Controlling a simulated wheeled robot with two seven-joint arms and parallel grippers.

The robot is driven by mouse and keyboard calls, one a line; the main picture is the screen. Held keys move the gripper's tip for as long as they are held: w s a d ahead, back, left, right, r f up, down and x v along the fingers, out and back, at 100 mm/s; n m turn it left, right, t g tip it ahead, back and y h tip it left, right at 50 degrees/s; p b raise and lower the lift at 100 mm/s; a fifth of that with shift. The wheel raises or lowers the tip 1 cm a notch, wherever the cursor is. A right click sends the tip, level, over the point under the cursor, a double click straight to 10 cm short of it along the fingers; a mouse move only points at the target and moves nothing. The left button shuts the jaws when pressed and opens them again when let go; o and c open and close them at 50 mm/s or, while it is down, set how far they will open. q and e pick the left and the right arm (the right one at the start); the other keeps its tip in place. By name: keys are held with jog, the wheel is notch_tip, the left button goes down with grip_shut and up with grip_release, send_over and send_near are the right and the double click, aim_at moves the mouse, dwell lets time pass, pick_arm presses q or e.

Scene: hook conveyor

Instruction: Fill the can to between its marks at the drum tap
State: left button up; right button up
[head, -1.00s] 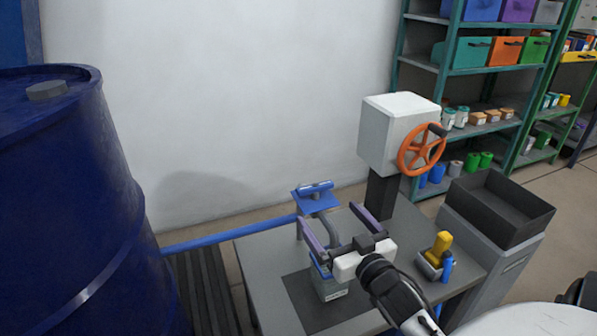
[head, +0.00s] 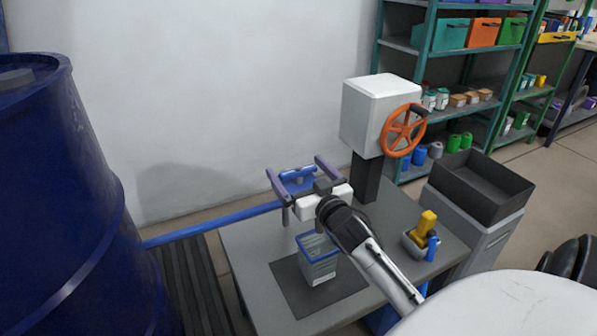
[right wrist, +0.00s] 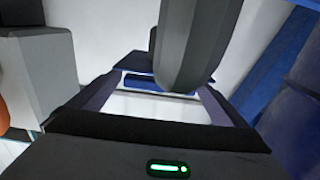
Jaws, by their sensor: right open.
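The can (head: 318,265), pale with a blue rim, stands upright on a dark mat on the bench; its marks and fill level are too small to read. The tap's blue handle (head: 297,178) is at the end of the blue pipe (head: 215,222) from the blue drum (head: 70,215). My right gripper (head: 296,167) is open, its purple fingers on either side of the handle from this viewpoint; contact cannot be told. The right wrist view shows the blue handle (right wrist: 160,84) between the spread fingers. The gripper hides part of the tap and spout. My left gripper is not in view.
A white box with an orange handwheel (head: 403,131) stands on a post at the bench's back right. A small grey tray (head: 421,243) with yellow and blue items is at the right. A dark open bin (head: 480,185) stands beyond. The dark mat (head: 340,290) has bare room.

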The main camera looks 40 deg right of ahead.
jog(key=c, duration=1)
jog(key=shift+c, duration=0.2)
